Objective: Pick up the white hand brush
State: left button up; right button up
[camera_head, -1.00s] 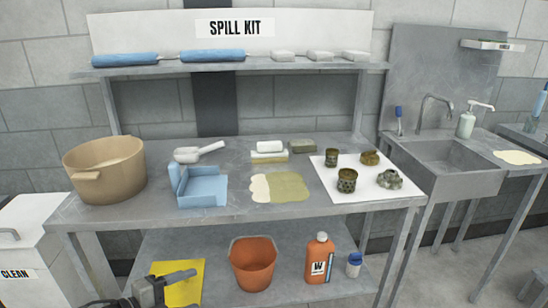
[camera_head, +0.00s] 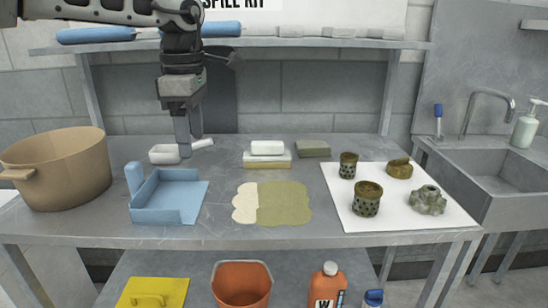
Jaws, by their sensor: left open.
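The white hand brush (camera_head: 165,155) lies on the steel table, behind the blue dustpan. Its broad head is to the left and its handle (camera_head: 203,143) points to the right. My left gripper (camera_head: 189,144) comes down from above with its fingers pointing down. It is open, and its fingertips are at the brush between head and handle, hiding that part. I cannot tell whether the fingers touch the brush. My right gripper is not in view.
A blue dustpan (camera_head: 172,198) stands in front of the brush, and a tan pot (camera_head: 60,170) to the left. White and beige blocks (camera_head: 267,158) lie to the right. A shelf (camera_head: 300,44) runs behind my arm. A spill (camera_head: 272,203) covers the table's middle.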

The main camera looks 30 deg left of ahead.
aim_at(265, 154)
jog(key=i, duration=0.9)
